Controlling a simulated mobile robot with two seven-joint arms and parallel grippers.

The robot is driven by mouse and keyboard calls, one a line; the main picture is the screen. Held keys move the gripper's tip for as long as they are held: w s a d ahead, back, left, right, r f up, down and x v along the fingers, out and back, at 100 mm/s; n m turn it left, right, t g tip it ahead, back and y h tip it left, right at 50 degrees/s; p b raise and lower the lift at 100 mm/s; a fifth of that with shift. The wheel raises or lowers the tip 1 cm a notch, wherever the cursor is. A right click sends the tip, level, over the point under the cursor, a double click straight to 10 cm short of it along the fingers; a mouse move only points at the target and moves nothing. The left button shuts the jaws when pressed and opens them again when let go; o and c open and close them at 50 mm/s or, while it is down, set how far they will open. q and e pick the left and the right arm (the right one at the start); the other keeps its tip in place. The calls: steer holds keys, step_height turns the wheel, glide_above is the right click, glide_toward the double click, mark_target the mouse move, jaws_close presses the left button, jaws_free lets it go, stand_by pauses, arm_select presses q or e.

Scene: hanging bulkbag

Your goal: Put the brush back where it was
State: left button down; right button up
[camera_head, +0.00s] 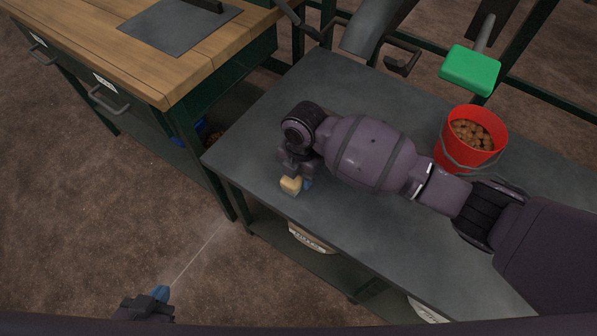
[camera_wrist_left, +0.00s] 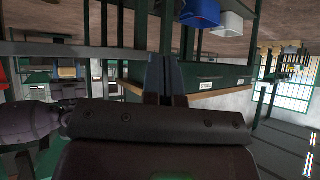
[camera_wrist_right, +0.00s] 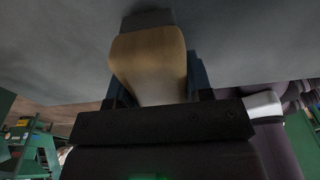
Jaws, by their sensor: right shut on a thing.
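The brush (camera_head: 290,186) shows as a small pale wooden block at the left part of the grey table, in the jaws of my right gripper (camera_head: 298,183). In the right wrist view the wooden brush (camera_wrist_right: 150,60) fills the space between the fingers, with a dark grey part at its far end. My right gripper is shut on it, low over the table top; I cannot tell if the brush touches the surface. My left gripper (camera_head: 158,296) is empty over the brown floor at the lower left. Its blue fingers (camera_wrist_left: 165,78) are together in the left wrist view.
The grey table (camera_head: 265,125) carries a red bucket (camera_head: 462,158) of brown lumps at the right. A green block on a handle (camera_head: 470,70) is behind it. A wooden-topped workbench (camera_head: 150,75) stands at the left, across a gap. The table's front left is clear.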

steer(key=shift+f, duration=0.15)
steer(key=o, duration=0.9)
steer(key=shift+w+r, duration=0.1)
steer(key=shift+r, duration=0.6)
steer(key=r, duration=0.2)
steer(key=r+p, duration=0.1)
steer(key=r, duration=0.1)
steer(key=r+p, duration=0.1)
steer(key=r, duration=0.1)
steer(key=shift+w+d, duration=0.2)
steer(key=shift+w, duration=0.1)
steer(key=shift+r, duration=0.3)
steer(key=shift+f, duration=0.1)
